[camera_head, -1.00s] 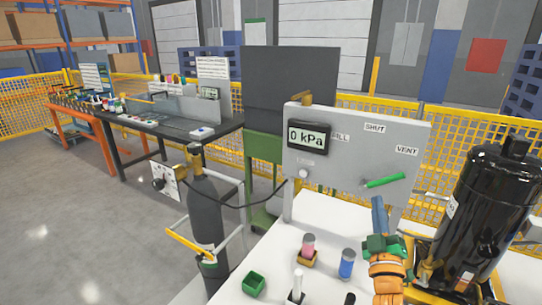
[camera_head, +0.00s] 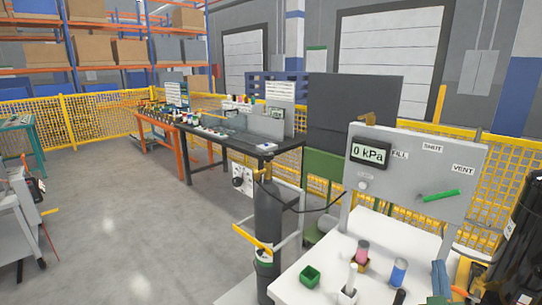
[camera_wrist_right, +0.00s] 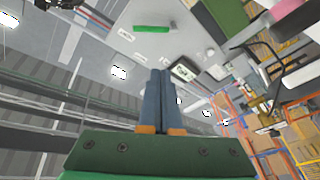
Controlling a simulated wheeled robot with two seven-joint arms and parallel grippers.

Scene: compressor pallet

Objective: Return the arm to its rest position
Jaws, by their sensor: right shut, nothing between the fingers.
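My right gripper (camera_head: 439,266) shows at the bottom right of the head view, mostly cut off by the lower edge. Its blue fingers point up, below the grey panel (camera_head: 408,182) with the green lever (camera_head: 438,196). In the right wrist view the fingers (camera_wrist_right: 160,75) are pressed together, shut and empty. The green lever (camera_wrist_right: 151,29) also shows there, beyond the fingertips and apart from them. My left gripper is not in view.
The white table (camera_head: 328,253) holds a green box (camera_head: 310,276), a pink-topped vial (camera_head: 362,250) and a blue vial (camera_head: 398,272). A dark gas cylinder (camera_head: 267,225) stands left of it. A black tank (camera_head: 520,240) is at the right edge. Open floor lies left.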

